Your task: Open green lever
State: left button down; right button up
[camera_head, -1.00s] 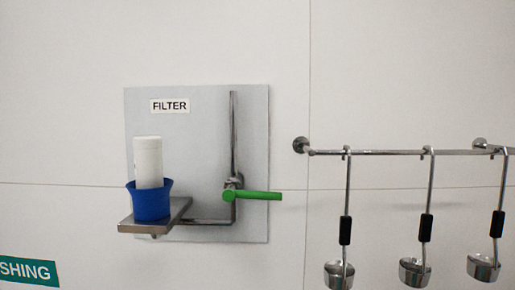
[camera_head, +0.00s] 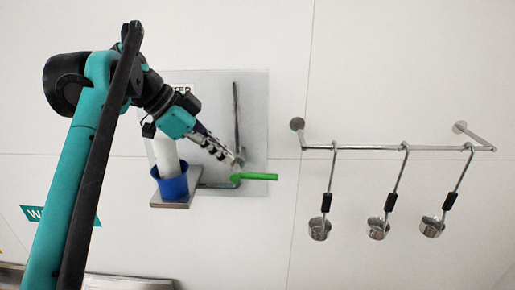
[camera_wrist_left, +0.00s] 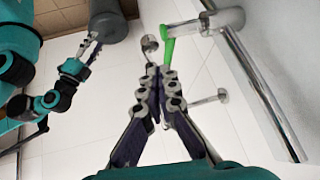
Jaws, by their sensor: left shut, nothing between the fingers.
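The green lever (camera_head: 256,177) sticks out level to the right from the pipe fitting on the filter panel; it also shows in the left wrist view (camera_wrist_left: 167,48). My left gripper (camera_head: 238,160) is shut and empty. Its fingertips are just above and left of the lever's pivot end in the head view. In the left wrist view the fingertips (camera_wrist_left: 158,70) are close to the lever's tip; I cannot tell whether they touch. My right gripper (camera_wrist_left: 92,45) shows small at the left of the wrist view, away from the lever; its jaws are unclear.
A blue cup (camera_head: 173,188) with a white cylinder (camera_head: 165,157) stands on a metal shelf (camera_head: 172,205) left of the lever. Ladles (camera_head: 377,228) hang from a rail (camera_head: 365,147) at the right. The wall between lever and ladles is clear.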

pick_arm(q)
jog(key=r+m, duration=0.1)
jog(key=r, duration=0.1)
jog(key=r+m+h, duration=0.1)
jog(key=d+r+m+p, duration=0.1)
jog(key=r, duration=0.1)
jog(key=shift+w+r+g, duration=0.25)
jog(key=shift+r+g, duration=0.05)
pick_arm(e)
jog(key=shift+s+r, duration=0.15)
jog(key=shift+r, duration=0.7)
pick_arm(q)
jog(key=shift+w+f, duration=0.1)
send_over(269, 175)
jog(key=s+a, duration=0.2)
notch_tip(269, 175, down, 7)
jog(key=f, duration=0.2)
jog(key=w+a+f+p, duration=0.1)
jog(key=shift+f, duration=0.15)
jog(key=shift+w+f, duration=0.15)
jog(key=shift+f, duration=0.15)
pick_arm(e)
jog(key=shift+r, duration=0.5)
